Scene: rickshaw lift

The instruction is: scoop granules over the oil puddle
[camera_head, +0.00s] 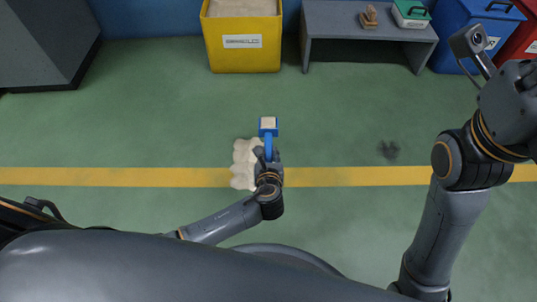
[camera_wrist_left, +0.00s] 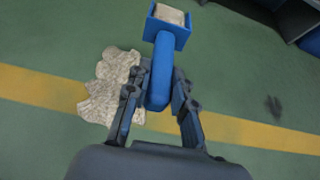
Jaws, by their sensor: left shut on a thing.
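My left gripper (camera_head: 267,160) is shut on the handle of a blue scoop (camera_head: 268,133). In the left wrist view the fingers (camera_wrist_left: 160,100) stand on both sides of the blue handle, and the scoop (camera_wrist_left: 167,28) holds pale granules. A patch of pale granules (camera_head: 243,165) lies on the green floor, partly across the yellow line, just left of the gripper; it also shows in the left wrist view (camera_wrist_left: 108,90). No bare oil shows there. A dark smudge (camera_head: 389,150) is on the floor farther right. A yellow bin (camera_head: 242,45) of granules stands at the back.
A grey bench (camera_head: 345,22) at the back right carries a brown brush-like item (camera_head: 369,16) and a green-lidded box (camera_head: 411,13). Blue (camera_head: 475,30) and red bins stand beyond it. A grey cabinet (camera_head: 45,40) is at the left. The middle floor is open.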

